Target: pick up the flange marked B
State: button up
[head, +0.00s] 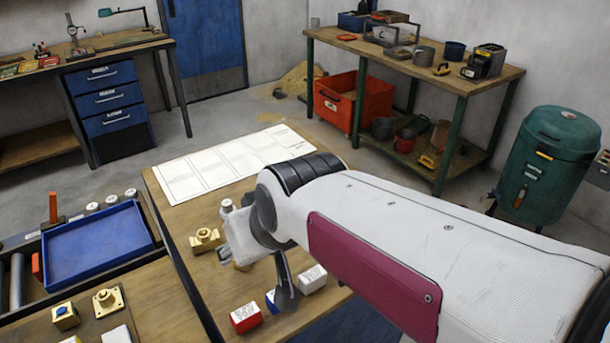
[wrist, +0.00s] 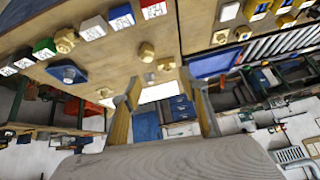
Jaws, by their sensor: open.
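My gripper (wrist: 160,92) is open, its two fingers apart with nothing between them in the wrist view. In the head view my gripper (head: 272,272) is low over the wooden table, partly hidden by my arm. A brass flange (head: 204,240) stands on the table just left of my gripper. Another brass flange (head: 108,301), with a square plate, lies on the near-left table. A brass piece (head: 242,266) is mostly hidden behind my gripper. The wrist view shows brass pieces at the table, one (wrist: 147,52) beyond the fingertips and one (wrist: 65,41) farther left. I cannot read a B on any.
Colour-and-white labelled blocks stand close by, including a red one (head: 246,317) and a white one (head: 312,279). White sheets (head: 185,185) cover the table's far end.

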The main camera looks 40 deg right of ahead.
jog(key=w+d+f+m+t+h, duration=0.15)
jog(key=w+d, duration=0.45)
jog(key=w, duration=0.6)
jog(key=w+d+f+m+t+h, duration=0.1)
jog(key=w+d+f+m+t, duration=0.15)
jog(key=w+d, duration=0.65)
jog(key=w+d+f+m+h, duration=0.1)
jog(key=w+d+f+h, duration=0.1)
jog(key=d+f, duration=0.3)
jog(key=w+d+f+m+h, duration=0.1)
jog(key=w+d+f+h, duration=0.1)
jog(key=w+d+f, duration=0.2)
jog(key=w+d+f+m+h, duration=0.1)
jog(key=w+d+f, duration=0.3)
jog(key=d, duration=0.4)
jog(key=shift+w+d+f+g+h, duration=0.15)
jog(key=shift+f+g+h, duration=0.05)
jog(key=shift+f+h, duration=0.25)
jog(key=shift+w+d+f+g+h, duration=0.2)
jog(key=shift+f+h, duration=0.1)
jog(key=shift+f, duration=0.1)
jog(key=shift+x, duration=1.25)
jog(key=shift+w+f, duration=0.1)
jog(key=shift+x, duration=2.5)
